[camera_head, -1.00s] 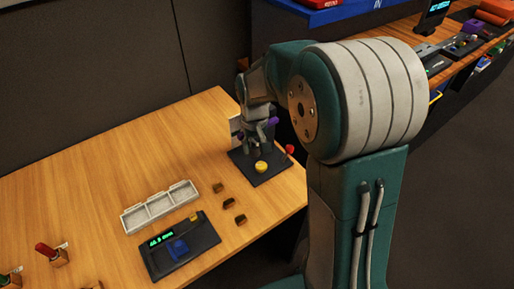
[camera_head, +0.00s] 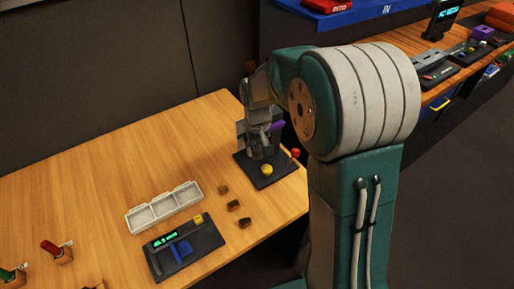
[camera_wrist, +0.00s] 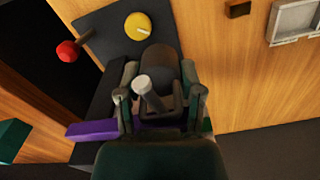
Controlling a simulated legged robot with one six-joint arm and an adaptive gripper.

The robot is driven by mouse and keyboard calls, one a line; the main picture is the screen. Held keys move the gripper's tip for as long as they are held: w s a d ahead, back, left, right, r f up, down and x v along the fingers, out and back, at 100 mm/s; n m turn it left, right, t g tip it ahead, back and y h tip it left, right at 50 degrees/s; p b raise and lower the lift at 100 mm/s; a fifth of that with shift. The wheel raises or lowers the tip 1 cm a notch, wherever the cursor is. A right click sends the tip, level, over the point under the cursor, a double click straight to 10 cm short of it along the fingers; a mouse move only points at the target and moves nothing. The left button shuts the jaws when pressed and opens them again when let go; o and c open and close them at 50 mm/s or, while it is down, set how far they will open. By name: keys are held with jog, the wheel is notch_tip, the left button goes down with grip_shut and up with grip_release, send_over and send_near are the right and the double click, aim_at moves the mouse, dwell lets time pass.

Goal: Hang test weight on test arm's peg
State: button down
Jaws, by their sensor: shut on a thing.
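My gripper (camera_head: 263,146) is over the dark base plate (camera_head: 262,179) at the table's right end. In the wrist view my gripper (camera_wrist: 160,100) is shut on a dark rounded piece (camera_wrist: 162,62), which looks like the test weight. A pale grey cylinder (camera_wrist: 147,86) sticks up between the fingers; I cannot tell whether it is the peg. A purple bar (camera_wrist: 92,130), perhaps the test arm, runs out to the left beside the fingers. It also shows in the head view (camera_head: 277,126). Fingers hide whether the weight touches the peg.
The plate carries a yellow disc (camera_head: 266,169) and a red ball knob (camera_head: 295,153) close by. A white three-compartment tray (camera_head: 165,207), a readout panel (camera_head: 184,247) and small brown blocks (camera_head: 233,205) lie left of it.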

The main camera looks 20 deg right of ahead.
jog(key=shift+c, duration=0.8)
grip_release()
notch_tip(320, 180, up, 12)
jog(key=s+r+t, duration=0.1)
jog(key=s+t, duration=0.1)
jog(key=s, duration=0.9)
jog(key=s+r+t, duration=0.2)
jog(key=s+t, duration=0.1)
jog(key=s, duration=0.8)
jog(key=shift+s+d+r+m+t, duration=0.25)
jog(key=shift+m+t, duration=0.05)
